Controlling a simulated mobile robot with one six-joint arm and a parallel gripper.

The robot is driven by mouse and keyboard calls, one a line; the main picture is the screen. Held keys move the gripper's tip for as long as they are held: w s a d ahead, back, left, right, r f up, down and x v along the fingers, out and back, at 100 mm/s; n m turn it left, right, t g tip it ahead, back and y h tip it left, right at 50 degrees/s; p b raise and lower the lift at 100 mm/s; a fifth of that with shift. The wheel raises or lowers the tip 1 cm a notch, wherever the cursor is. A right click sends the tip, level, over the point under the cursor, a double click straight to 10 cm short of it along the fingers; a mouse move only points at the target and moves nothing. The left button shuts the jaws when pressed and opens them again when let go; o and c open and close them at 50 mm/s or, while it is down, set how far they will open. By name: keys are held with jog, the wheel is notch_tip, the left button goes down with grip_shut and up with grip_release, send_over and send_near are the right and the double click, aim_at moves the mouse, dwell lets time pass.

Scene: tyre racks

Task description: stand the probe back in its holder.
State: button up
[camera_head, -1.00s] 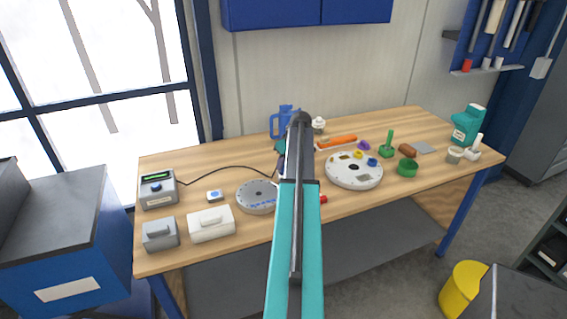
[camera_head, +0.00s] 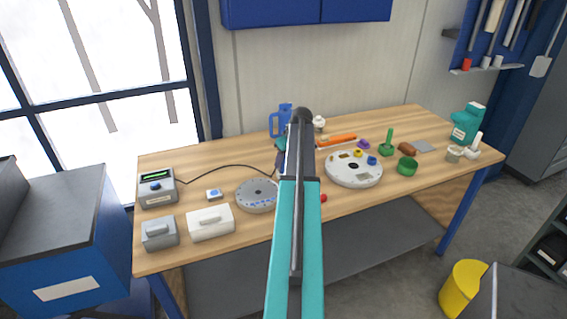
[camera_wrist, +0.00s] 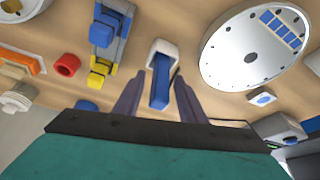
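My gripper (camera_wrist: 157,88) reaches down over the bench. Its two dark fingers stand apart on either side of a blue bar with a white end (camera_wrist: 161,88), which may be the probe. Bench shows between the fingertips and the bar, so I see no grip. A blue, grey and yellow piece (camera_wrist: 106,40) lies left of it in the wrist view; I cannot tell whether it is the holder. In the head view my arm hides this area. A dark cable (camera_head: 232,167) runs from the meter box (camera_head: 158,188) towards it.
A grey disc (camera_head: 257,196) sits left of my arm, a white disc (camera_head: 353,170) to the right. A blue jug (camera_head: 281,118) stands behind. White and grey boxes (camera_head: 210,223) sit at the front left.

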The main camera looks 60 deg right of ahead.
jog(key=b+v, duration=0.2)
jog(key=v, duration=0.9)
jog(key=shift+b, duration=0.4)
jog(key=shift+r, duration=0.1)
dwell(0.3)
